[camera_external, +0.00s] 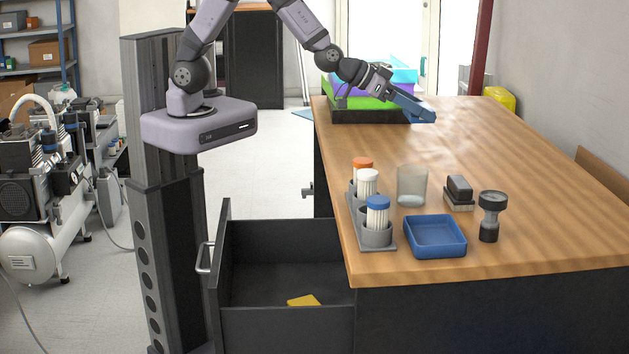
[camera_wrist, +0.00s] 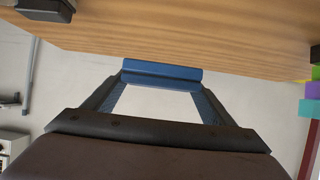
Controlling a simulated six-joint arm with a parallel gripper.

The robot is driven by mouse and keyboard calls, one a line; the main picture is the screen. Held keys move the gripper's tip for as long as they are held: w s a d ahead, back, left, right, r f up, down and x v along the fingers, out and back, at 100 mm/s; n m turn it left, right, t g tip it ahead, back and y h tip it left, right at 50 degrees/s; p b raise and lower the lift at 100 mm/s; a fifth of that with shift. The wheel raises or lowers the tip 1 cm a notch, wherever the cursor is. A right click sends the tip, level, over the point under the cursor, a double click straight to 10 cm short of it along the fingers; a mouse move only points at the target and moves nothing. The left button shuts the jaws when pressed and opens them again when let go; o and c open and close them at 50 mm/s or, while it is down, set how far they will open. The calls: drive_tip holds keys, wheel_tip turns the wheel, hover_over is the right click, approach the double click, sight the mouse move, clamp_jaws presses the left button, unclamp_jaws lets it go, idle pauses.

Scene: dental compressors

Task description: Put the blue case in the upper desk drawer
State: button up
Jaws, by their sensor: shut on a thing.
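The blue case (camera_wrist: 161,73) is pinched between the fingertips of my gripper (camera_wrist: 160,84) in the wrist view. In the external view, my gripper (camera_external: 412,104) is over the far part of the desk, with the blue case (camera_external: 427,114) at its tip, above the desk top. A dark desk drawer (camera_external: 225,285) stands pulled out at the near left side of the desk. Its inside shows a yellow item (camera_external: 304,300) on the bottom. Whether other drawers lie below it is not visible.
A stack of coloured trays (camera_external: 368,112) stands at the desk's far left, close to my gripper. Near the front are a bottle rack (camera_external: 375,238), a clear cup (camera_external: 411,186), a blue open tray (camera_external: 436,250), a dark block (camera_external: 459,188) and a gauge (camera_external: 491,215). The desk's middle is clear.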

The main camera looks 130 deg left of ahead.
wheel_tip(320, 180, down, 2)
drive_tip(key=shift+w, duration=0.15)
approach(435, 166)
drive_tip(key=shift+p+x, duration=0.4)
drive_tip(key=shift+x, duration=1.55)
drive_tip(key=shift+w, duration=0.1)
drive_tip(key=shift+f, duration=0.15)
drive_tip(key=o, duration=1.2)
drive_tip(key=shift+c, duration=0.2)
drive_tip(key=shift+r, duration=0.2)
